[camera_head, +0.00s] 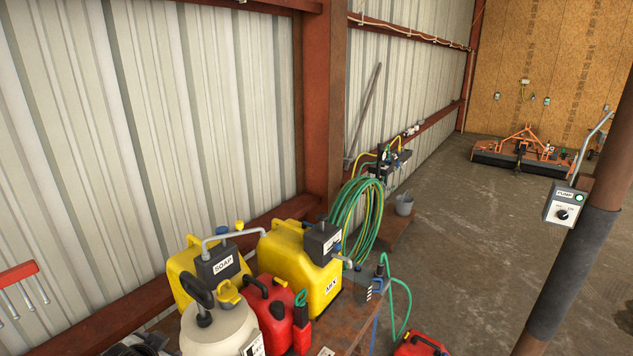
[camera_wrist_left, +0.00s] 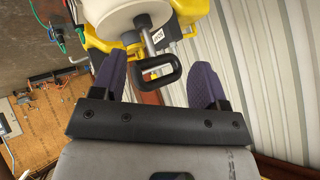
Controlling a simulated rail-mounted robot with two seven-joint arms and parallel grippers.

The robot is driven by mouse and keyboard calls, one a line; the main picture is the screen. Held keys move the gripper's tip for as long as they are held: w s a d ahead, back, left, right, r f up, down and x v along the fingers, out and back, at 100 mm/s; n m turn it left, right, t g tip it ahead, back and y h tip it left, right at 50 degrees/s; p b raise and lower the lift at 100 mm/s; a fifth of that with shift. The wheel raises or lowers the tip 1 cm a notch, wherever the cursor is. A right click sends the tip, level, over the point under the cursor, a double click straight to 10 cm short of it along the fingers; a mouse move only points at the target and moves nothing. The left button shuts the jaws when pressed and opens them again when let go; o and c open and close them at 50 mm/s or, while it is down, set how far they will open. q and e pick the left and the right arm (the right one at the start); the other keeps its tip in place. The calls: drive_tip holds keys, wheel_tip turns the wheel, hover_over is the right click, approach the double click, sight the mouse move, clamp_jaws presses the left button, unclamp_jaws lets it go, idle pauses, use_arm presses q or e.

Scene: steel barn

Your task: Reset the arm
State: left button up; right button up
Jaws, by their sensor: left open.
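My left gripper (camera_wrist_left: 159,62) shows in the left wrist view, with its two purple-padded fingers spread apart. The black loop handle (camera_wrist_left: 158,78) of the white tank sprayer appears in the gap between the fingers. I cannot tell its depth relative to them, and nothing is clamped. The white sprayer (camera_head: 220,325) stands at the bottom of the head view, with its handle on top. Neither gripper shows in the head view. My right gripper is in neither view.
Yellow jugs marked SOAP (camera_head: 178,268) and MIX (camera_head: 300,265) and a red can (camera_head: 268,310) crowd the bench (camera_head: 350,318). A green hose coil (camera_head: 355,215) hangs behind. A dark-wrapped post (camera_head: 570,270) with a PUMP switch box (camera_head: 563,207) stands right. The concrete floor (camera_head: 455,245) between is mostly clear.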

use_arm(q)
drive_tip(key=s+d+f+t+h, duration=0.1)
drive_tip(key=s+d+f, duration=0.3)
drive_tip(key=s+d, duration=0.55)
drive_tip(key=s+d+f+g, duration=0.1)
drive_tip(key=s+f+g, duration=0.1)
drive_tip(key=s+f, duration=0.3)
drive_tip(key=s+f+n+g+h, duration=0.1)
drive_tip(key=s+f, duration=0.5)
drive_tip(key=s, duration=0.6)
drive_tip(key=s+d+f+g+h, duration=0.1)
drive_tip(key=s+f+g, duration=0.2)
drive_tip(key=s+f, duration=0.2)
drive_tip(key=s, duration=0.3)
drive_tip(key=shift+s+d+f+n, duration=0.25)
drive_tip(key=shift+d+f+n, duration=0.05)
drive_tip(key=shift+n, duration=0.1)
